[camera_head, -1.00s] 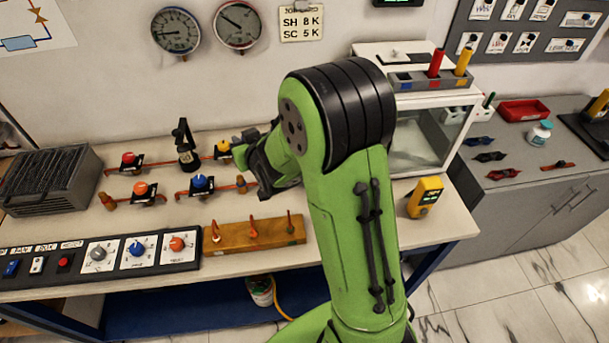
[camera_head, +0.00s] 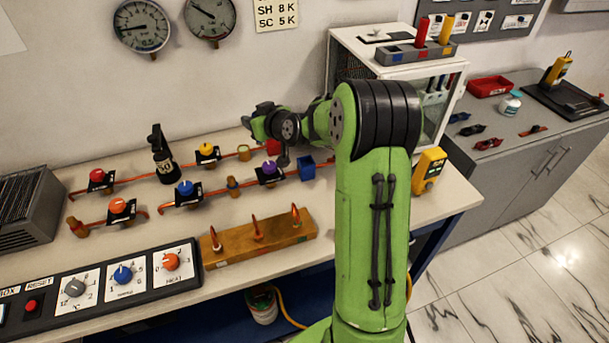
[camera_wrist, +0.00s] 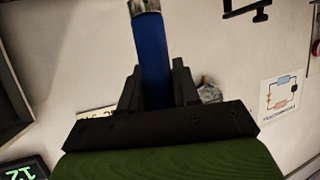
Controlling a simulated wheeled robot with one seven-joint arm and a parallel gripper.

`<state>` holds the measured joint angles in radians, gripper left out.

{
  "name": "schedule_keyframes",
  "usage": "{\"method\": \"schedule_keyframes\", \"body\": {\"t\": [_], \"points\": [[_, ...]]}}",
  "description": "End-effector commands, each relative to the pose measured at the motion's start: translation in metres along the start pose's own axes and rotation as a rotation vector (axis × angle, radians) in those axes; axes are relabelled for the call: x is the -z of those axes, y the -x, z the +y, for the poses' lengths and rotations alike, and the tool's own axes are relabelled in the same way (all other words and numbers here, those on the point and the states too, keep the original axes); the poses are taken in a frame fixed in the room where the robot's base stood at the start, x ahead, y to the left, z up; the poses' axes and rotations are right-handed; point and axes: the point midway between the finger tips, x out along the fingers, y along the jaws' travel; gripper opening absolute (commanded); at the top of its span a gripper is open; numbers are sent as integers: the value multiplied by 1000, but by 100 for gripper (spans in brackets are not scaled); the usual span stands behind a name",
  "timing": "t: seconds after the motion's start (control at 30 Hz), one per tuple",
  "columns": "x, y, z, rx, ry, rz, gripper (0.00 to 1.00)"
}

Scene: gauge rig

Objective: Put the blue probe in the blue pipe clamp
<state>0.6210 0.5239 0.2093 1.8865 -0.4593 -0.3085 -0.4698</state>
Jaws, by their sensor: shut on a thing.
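The blue probe (camera_wrist: 153,60) is a blue rod with a metal-coloured end in the wrist view. My gripper (camera_wrist: 158,85) is shut on it, with one black finger on each side. In the head view my gripper (camera_head: 255,122) is above the back of the bench, and I cannot make out the probe there. A small blue block (camera_head: 306,168), which looks like the blue pipe clamp, sits at the right end of the front pipe line. It is below and right of my gripper, apart from it. My forearm stands close to its right.
A red block (camera_head: 273,147) and a yellow ring (camera_head: 244,153) are on the rear pipe line. Several valves stand left of them. A wooden block (camera_head: 258,237) with upright pins is in front. A rack (camera_head: 415,55) holds red and yellow probes on the white cabinet (camera_head: 345,55).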

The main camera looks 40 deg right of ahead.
Motion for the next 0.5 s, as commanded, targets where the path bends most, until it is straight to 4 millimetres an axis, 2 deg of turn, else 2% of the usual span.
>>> {"method": "schedule_keyframes", "body": {"t": [0.03,0.2,0.3,0.37,0.5], "points": [[-12,-3,22,11,7,6,0],[-23,19,80,122,56,6,0],[-28,36,98,174,76,5,0],[-29,43,103,192,82,2,0],[-43,41,105,208,82,-1,0]]}}
